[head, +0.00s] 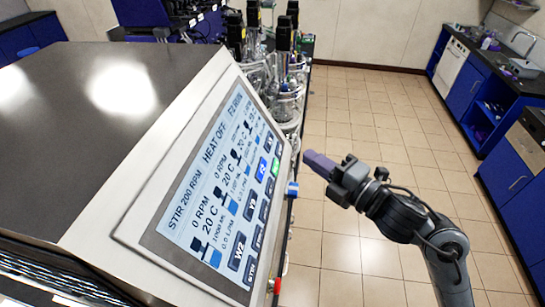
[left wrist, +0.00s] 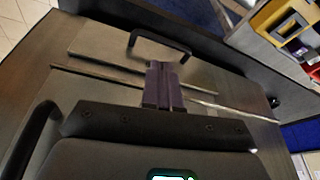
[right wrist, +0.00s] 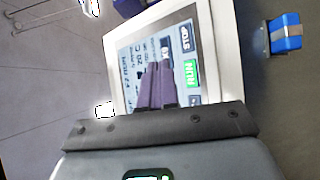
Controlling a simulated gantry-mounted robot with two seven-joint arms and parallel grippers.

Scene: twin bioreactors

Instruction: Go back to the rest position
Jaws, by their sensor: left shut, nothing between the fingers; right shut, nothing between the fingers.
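My right gripper (head: 318,163) is shut and empty, just right of the control panel's touch screen (head: 215,185) in the head view. In the right wrist view its purple fingers (right wrist: 157,86) are together in front of the screen, left of the green RUN button (right wrist: 190,73). I cannot tell whether they touch the screen; the head view shows them beside the panel edge. My left gripper (left wrist: 163,86) is shut and empty in the left wrist view, in front of a brownish surface with a black handle (left wrist: 160,45). The left arm is out of the head view.
A blue fitting (head: 292,189) sits at the panel's right edge. Open tiled floor (head: 370,120) lies to the right, with blue lab cabinets (head: 465,90) beyond.

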